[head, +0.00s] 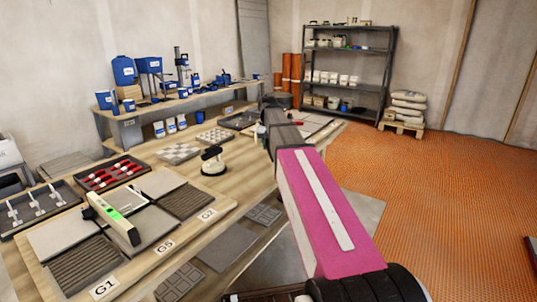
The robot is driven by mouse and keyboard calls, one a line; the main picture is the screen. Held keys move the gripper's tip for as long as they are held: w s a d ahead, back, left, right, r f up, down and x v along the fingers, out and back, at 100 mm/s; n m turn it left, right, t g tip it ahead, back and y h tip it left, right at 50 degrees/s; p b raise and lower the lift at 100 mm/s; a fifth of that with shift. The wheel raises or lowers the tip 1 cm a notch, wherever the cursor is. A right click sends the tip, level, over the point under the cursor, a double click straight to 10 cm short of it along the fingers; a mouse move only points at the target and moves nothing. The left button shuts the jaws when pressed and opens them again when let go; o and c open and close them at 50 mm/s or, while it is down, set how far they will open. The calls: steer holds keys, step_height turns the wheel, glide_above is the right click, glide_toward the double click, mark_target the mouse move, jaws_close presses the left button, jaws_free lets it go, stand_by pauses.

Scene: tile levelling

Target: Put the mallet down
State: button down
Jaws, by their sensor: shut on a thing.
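No mallet can be made out for certain. My pink and dark arm reaches from the bottom right toward the far part of the workbench (165,258) and covers what lies behind it. My gripper cannot be made out at the arm's far end, so its jaws and anything in them are hidden. A dark rounded shape (279,99) shows just beyond the arm; I cannot tell what it is.
A shelf (352,62) stands behind. Orange floor at right is mostly clear.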

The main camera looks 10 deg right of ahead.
mark_target(269, 159)
steer(key=shift+w+d+f, duration=0.1)
steer(key=shift+d+f, duration=0.1)
steer(key=shift+f, duration=1.95)
steer(key=shift+f, duration=0.1)
steer(key=c, duration=1)
jaws_free()
steer(key=shift+o, duration=0.2)
step_height(269, 159, up, 12)
steer(key=shift+f, duration=0.1)
steer(key=shift+r, duration=0.2)
